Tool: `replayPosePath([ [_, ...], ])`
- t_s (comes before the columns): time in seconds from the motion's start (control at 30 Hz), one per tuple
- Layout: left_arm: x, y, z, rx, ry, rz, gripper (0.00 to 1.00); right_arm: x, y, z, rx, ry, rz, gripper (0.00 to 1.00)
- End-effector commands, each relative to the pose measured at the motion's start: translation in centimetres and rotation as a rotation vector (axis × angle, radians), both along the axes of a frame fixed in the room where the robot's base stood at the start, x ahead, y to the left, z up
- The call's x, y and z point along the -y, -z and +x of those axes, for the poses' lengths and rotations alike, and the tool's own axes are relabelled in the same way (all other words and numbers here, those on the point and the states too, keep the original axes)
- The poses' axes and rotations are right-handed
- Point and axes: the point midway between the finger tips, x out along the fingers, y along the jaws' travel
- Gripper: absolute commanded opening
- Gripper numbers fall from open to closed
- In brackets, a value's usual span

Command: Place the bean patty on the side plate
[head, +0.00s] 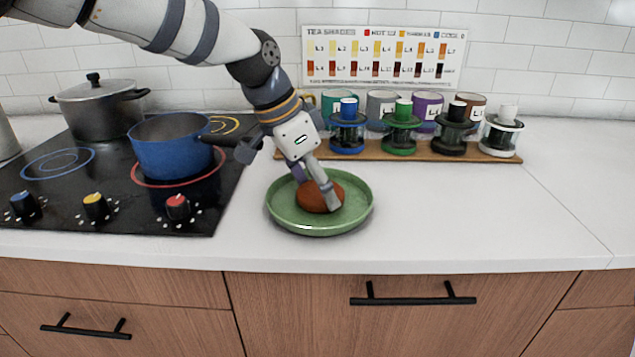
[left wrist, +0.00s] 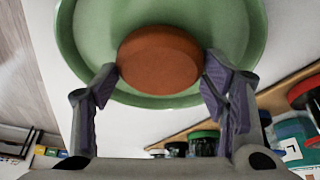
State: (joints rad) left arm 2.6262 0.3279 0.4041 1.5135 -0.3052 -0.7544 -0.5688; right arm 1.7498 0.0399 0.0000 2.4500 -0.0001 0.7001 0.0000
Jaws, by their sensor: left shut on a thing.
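The bean patty (head: 318,197) is a round reddish-brown disc over the green side plate (head: 286,214) on the white counter. My left gripper (head: 316,197) comes down from above and is shut on the patty, one finger on each side of it. In the left wrist view the patty (left wrist: 160,60) lies between the two purple-padded fingertips (left wrist: 160,82), with the plate (left wrist: 85,42) behind it. The patty is inside the plate's rim; I cannot tell whether its underside touches the plate. My right gripper is not in view.
A black cooktop (head: 115,215) at left holds a blue pot (head: 172,152), its handle close to my left arm, and a grey lidded pot (head: 100,112). A wooden board (head: 300,155) with several mugs and lidded jars stands behind the plate. The counter (head: 470,210) right of the plate is clear.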

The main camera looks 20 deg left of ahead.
Motion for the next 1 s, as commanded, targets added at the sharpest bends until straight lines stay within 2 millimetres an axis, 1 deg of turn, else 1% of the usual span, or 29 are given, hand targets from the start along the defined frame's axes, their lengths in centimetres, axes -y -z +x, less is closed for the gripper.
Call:
replayPosePath([
  [0.23, 0.0, 0.1, 0.0, 0.001, 0.0, 0.0, 0.37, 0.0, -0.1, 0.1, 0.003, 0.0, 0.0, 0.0],
  [0.27, 0.0, 0.1, 0.0, 0.001, 0.0, 0.0, 0.73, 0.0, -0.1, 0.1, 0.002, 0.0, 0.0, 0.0],
  [0.3, 0.0, 0.1, 0.0, 0.001, 0.0, 0.0, 0.83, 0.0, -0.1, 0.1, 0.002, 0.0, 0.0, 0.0],
  [0.33, 0.0, 0.1, 0.0, 0.001, 0.0, 0.0, 0.87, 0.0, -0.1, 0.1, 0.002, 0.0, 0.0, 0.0],
  [0.67, 0.0, -0.1, 0.0, 0.001, 0.0, 0.0, 0.87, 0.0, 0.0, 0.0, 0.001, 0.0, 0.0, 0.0],
  [0.77, -0.4, -1.6, -0.3, 0.006, -0.002, -0.001, 0.87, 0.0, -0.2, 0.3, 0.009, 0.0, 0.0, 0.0],
  [1.0, -2.4, -7.8, -1.9, 0.009, -0.003, -0.001, 0.87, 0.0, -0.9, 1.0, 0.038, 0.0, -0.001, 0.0],
])
